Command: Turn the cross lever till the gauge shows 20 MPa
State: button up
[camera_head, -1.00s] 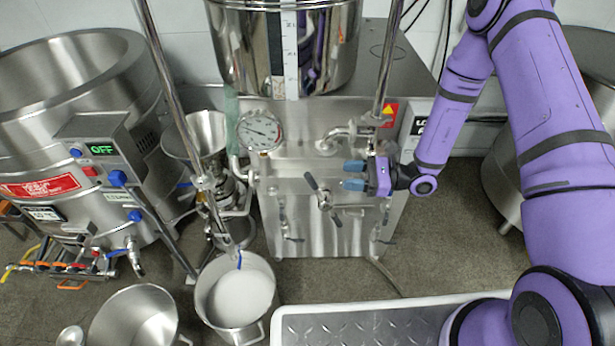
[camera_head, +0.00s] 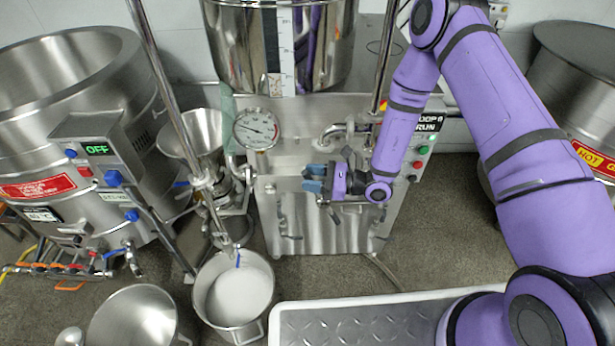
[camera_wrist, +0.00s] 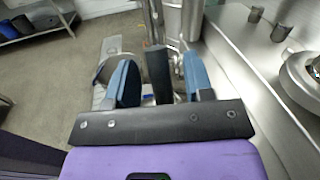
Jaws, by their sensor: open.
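The cross lever is on the front of the steel machine, mostly hidden behind my gripper in the head view. In the wrist view one dark lever handle (camera_wrist: 158,75) stands between the two blue fingers, with a visible gap to each side. My gripper (camera_head: 314,179) is open around this handle and not closed on it. It also shows in the wrist view (camera_wrist: 158,84). The round pressure gauge (camera_head: 257,129) is up and left of my gripper. Its needle points left and slightly up; the numbers are too small to read.
A steel hopper (camera_head: 280,45) stands above the machine. A funnel (camera_head: 205,135) and a slanted steel pipe are to the left. A pot of white liquid (camera_head: 236,295) and a tread-plate platform (camera_head: 375,325) are below. Buttons (camera_head: 423,150) sit on the machine's right side.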

jog(key=shift+w+a, duration=0.1)
jog(key=shift+a, duration=0.55)
grip_shut()
jog(key=shift+d, duration=0.15)
jog(key=shift+d+r+y, duration=0.25)
jog(key=shift+d+y, duration=0.4)
jog(key=shift+y, duration=0.15)
grip_release()
jog(key=shift+d, duration=0.15)
